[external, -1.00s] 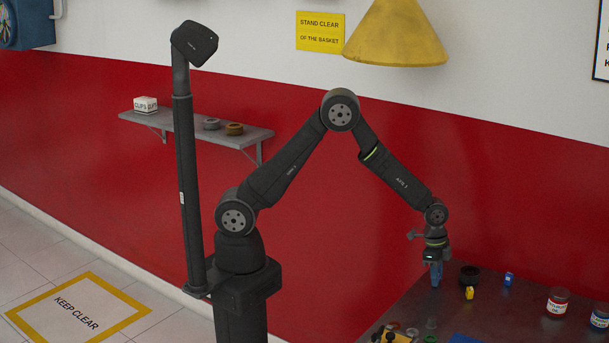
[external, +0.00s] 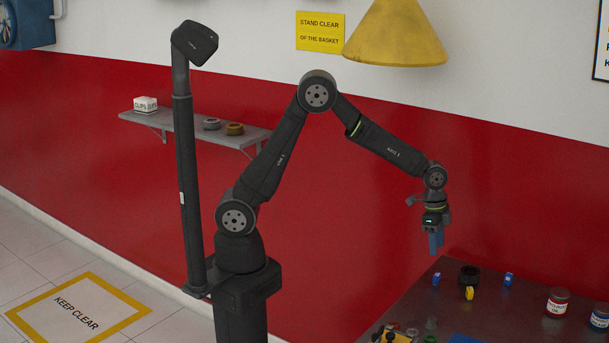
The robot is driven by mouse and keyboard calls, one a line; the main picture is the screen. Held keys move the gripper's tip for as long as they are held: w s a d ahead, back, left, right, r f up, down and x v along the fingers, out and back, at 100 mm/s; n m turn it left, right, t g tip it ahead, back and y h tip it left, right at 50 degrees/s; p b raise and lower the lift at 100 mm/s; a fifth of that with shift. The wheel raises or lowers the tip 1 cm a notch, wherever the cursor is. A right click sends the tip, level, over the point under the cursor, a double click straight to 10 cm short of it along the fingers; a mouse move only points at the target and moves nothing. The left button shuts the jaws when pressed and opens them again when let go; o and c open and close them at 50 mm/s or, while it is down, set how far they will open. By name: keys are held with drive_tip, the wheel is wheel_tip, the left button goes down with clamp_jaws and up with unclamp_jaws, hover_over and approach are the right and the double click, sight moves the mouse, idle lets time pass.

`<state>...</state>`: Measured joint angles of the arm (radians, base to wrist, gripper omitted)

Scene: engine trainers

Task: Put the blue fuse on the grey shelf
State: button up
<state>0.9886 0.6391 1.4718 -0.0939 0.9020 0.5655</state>
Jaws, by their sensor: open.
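A small blue fuse (external: 436,279) stands on the dark bench at its back left. A second small blue fuse (external: 508,279) stands farther right. The grey shelf (external: 258,134) is on the red wall to the left, partly behind my upright column. My gripper (external: 437,252) points down in the air above the back left of the bench, over the left blue fuse and apart from it. Its blue fingers appear empty; their gap is too small to make out. The gripper is open.
A yellow fuse (external: 469,293) and a dark round cup (external: 469,275) stand between the blue fuses. Red (external: 558,302) and blue cans are at the right. The shelf holds a white clips box (external: 145,104), a grey ring (external: 211,124) and a brown ring (external: 235,129).

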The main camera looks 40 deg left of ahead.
drive_tip(key=r, duration=0.6)
drive_tip(key=shift+a, duration=0.4)
drive_tip(key=shift+o, duration=0.6)
drive_tip(key=shift+a+r, duration=0.1)
drive_tip(key=shift+r, duration=0.2)
